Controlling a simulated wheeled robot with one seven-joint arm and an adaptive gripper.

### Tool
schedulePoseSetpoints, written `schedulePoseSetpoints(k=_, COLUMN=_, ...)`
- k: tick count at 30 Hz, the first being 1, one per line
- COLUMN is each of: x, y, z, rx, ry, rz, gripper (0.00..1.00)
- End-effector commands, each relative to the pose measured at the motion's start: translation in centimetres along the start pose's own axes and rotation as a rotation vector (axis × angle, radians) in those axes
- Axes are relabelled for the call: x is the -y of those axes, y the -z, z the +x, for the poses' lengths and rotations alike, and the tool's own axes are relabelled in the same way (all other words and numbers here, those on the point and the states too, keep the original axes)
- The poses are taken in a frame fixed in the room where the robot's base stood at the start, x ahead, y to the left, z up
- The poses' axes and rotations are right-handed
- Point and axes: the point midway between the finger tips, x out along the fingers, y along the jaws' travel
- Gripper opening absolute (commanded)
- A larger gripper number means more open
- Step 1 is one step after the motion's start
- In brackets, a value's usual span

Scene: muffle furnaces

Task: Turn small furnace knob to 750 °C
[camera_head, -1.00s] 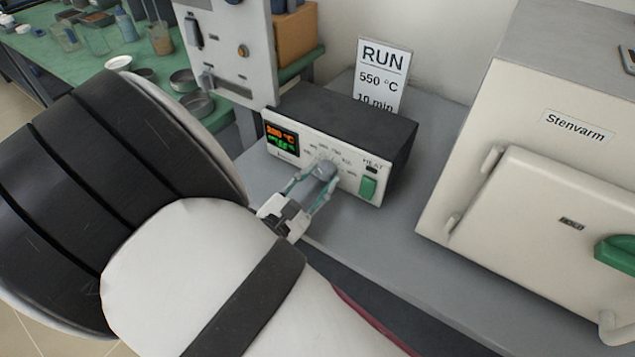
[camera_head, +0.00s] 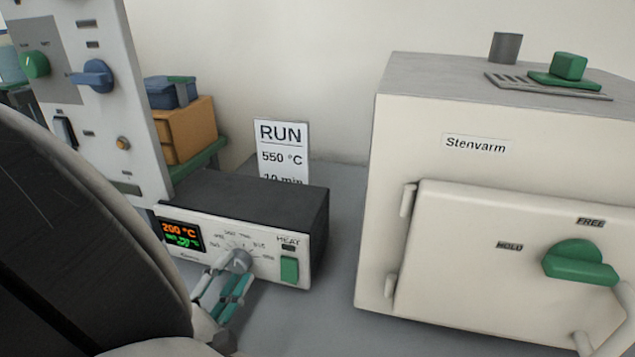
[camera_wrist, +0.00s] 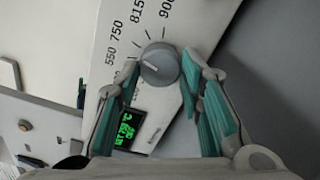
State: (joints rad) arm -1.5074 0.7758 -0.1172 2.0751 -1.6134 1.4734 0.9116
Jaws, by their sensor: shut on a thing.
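The small furnace's control box (camera_head: 290,215) has a dark top and a white front. Its display (camera_head: 181,235) reads 200 °C in orange, with a smaller green line below. The grey round knob (camera_head: 240,260) is right of the display, ringed by printed numbers. My gripper (camera_wrist: 160,66) is shut on the knob (camera_wrist: 158,65), with a teal-padded finger on each side. In the wrist view, 550, 750, 815 and 900 show around the knob. A pale pointer line on the knob slants toward the left; its exact mark is hard to tell.
A green HEAT switch (camera_head: 289,270) is right of the knob. A RUN sign (camera_head: 281,150) reading 550 °C, 10 min stands behind the box. The large Stenvarm furnace (camera_head: 480,200) stands at the right, and a white panel (camera_head: 95,90) at the left.

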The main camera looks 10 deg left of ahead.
Motion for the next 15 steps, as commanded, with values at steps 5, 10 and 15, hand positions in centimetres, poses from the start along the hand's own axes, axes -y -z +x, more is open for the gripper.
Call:
schedulePoseSetpoints(k=5, x=0.18, y=0.03, z=-0.10, rx=-0.001, ry=0.003, rz=0.033, gripper=0.06)
schedulePoseSetpoints(k=10, x=0.15, y=0.01, z=-0.12, rx=-0.001, ry=0.003, rz=0.043, gripper=0.06)
schedulePoseSetpoints(k=15, x=0.14, y=0.01, z=-0.14, rx=-0.002, ry=0.003, rz=0.042, gripper=0.06)
